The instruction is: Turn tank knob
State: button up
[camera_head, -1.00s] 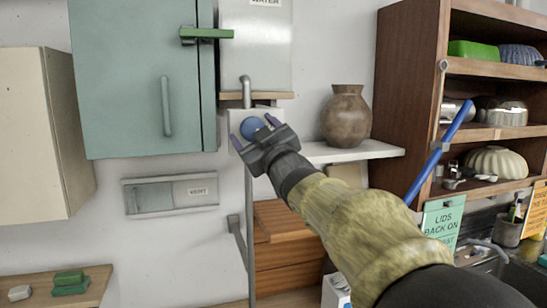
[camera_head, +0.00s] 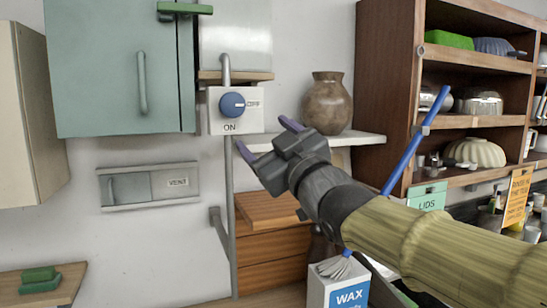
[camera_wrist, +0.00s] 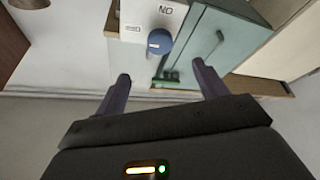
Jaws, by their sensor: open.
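The round blue knob (camera_head: 232,104) sits on a white panel (camera_head: 217,122) below the white tank (camera_head: 235,40). A pale mark on the knob points right, toward a small label that I cannot read surely. "ON" is printed below the knob. My gripper (camera_head: 264,135) is open and empty, below and to the right of the knob, apart from it. In the wrist view the knob (camera_wrist: 160,41) appears beyond the two spread fingers of my gripper (camera_wrist: 161,75), roughly between them.
A teal cabinet (camera_head: 110,70) hangs left of the panel, with a green bar (camera_head: 184,9) at its top. A vertical pipe (camera_head: 229,200) runs below the panel. A brown vase (camera_head: 328,104) stands on a shelf to the right. A wooden shelf unit (camera_head: 385,90) stands farther right.

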jog(key=shift+v, duration=1.1)
dwell(0.5)
jog(key=w+d+f+m+g+h, duration=0.1)
jog(key=d+f+m+g+h, duration=0.15)
jog(key=f, duration=0.85)
jog(key=d+f+m+g+h, duration=0.2)
jog(key=f+g+h, duration=0.1)
jog(key=f, duration=0.7)
jog(key=w+d+f+m+g+h, duration=0.1)
jog(key=d+f+m+g+h, duration=0.15)
jog(key=f, duration=0.85)
jog(key=s+d+f+m+g+h, duration=0.2)
jog(key=s+f+g, duration=0.7)
jog(key=s+f, duration=0.6)
notch_tip(320, 180, down, 4)
jog(key=shift+d+r+m, duration=0.2)
jog(key=shift+d+m, duration=0.5)
jog(key=shift+m, duration=0.5)
jog(key=shift+w, duration=0.1)
